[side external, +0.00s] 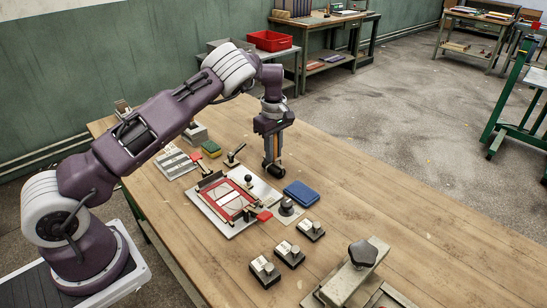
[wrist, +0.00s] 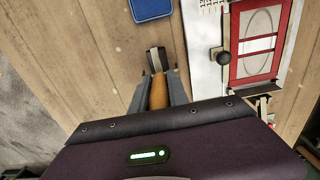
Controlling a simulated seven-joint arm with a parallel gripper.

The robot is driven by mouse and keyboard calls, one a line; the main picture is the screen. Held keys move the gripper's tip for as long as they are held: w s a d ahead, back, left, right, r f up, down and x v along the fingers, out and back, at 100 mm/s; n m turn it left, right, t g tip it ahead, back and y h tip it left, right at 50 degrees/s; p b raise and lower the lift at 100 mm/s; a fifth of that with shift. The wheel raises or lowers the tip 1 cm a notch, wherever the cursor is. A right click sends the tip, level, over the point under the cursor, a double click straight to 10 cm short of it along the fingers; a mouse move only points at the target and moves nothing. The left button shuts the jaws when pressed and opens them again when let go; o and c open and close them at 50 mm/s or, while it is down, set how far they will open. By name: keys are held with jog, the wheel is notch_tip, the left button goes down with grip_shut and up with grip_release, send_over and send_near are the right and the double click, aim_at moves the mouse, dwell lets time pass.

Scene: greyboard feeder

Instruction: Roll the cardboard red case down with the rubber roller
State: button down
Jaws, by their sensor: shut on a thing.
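The red case (side external: 229,200) lies flat on a white board (side external: 238,227) in mid-table. It has a pale inner panel and an oval outline, and shows at the upper right of the wrist view (wrist: 285,62). My gripper (side external: 274,147) is shut on the orange wooden handle of the rubber roller (side external: 275,171). The roller hangs with its dark end down, close to the tabletop, beyond the case and apart from it. I cannot tell whether it touches the table. In the wrist view the roller (wrist: 155,61) is left of the board, its handle between my fingers (wrist: 158,88).
A blue pad (side external: 301,193) lies beside the board, near the roller. A black knob (side external: 248,179) and a red tab (side external: 264,217) stick up at the board.

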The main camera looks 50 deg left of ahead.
jog(key=r, duration=0.6)
jog(key=s+r, duration=0.1)
jog(key=r, duration=0.2)
jog(key=shift+a+r, duration=0.2)
jog(key=shift+r, duration=0.15)
jog(key=s+d+f+g+h, duration=0.1)
jog(key=s+g+h, duration=0.15)
jog(key=s, duration=1.45)
jog(key=shift+g+y, duration=0.25)
jog(key=shift+g, duration=0.2)
jog(key=shift+w+f, duration=0.15)
jog(key=shift+f, duration=1.3)
jog(key=shift+w+f, duration=0.1)
jog(key=shift+f, duration=1.35)
jog(key=shift+f, duration=0.65)
jog(key=shift+w, duration=0.1)
